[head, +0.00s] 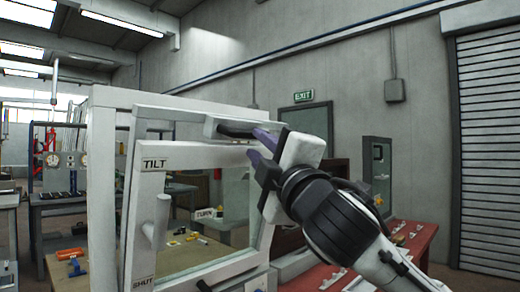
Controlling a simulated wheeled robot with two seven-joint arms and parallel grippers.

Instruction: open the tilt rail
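A pale window frame (103,190) stands in the head view, with an inner sash (144,210) bearing the labels TILT (155,163) and SHUT (143,283). A TURN label (203,213) shows farther right. The sash's top rail (190,155) looks apart from the outer frame's top. My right gripper (256,146) is at the upper right of the sash, its purple fingers apart, one above the other, around the level of the top rail. Contact is unclear. My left gripper is not in view.
A red table (415,240) with small parts is behind my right arm. A workbench (70,205) stands at the back left. A grey wall and a roller shutter (488,150) are at the right.

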